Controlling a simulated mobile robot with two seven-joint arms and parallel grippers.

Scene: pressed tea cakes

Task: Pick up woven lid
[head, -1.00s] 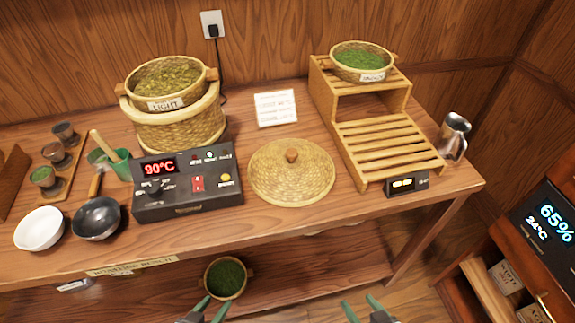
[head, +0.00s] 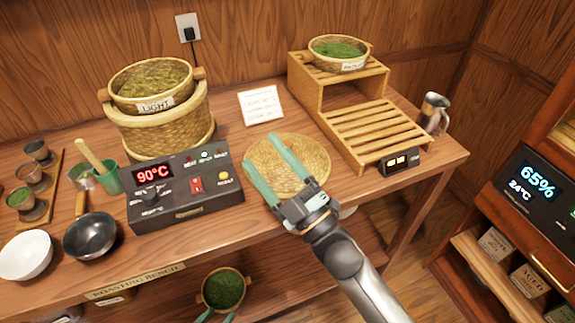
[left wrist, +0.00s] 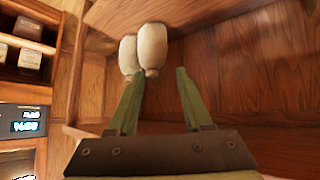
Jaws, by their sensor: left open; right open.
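The round woven lid (head: 312,152) lies on the bench between the control box and the slatted wooden rack. My right gripper (head: 260,151) is over the lid in the head view, its two green fingers open and apart. The fingers and palm cover part of the lid, and its knob is hidden. I cannot tell how high the fingers are above the lid. My left gripper (head: 217,317) shows only its fingertips at the bottom edge, below the bench front. In the left wrist view the left gripper (left wrist: 155,72) is open with nothing between its fingers.
The control box (head: 185,190) reading 90°C is left of the lid. Behind it stands a woven basket (head: 160,125). The slatted rack (head: 372,130) is close on the lid's right. A small card (head: 260,104) lies behind. Two pale sacks (left wrist: 150,45) show in the left wrist view.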

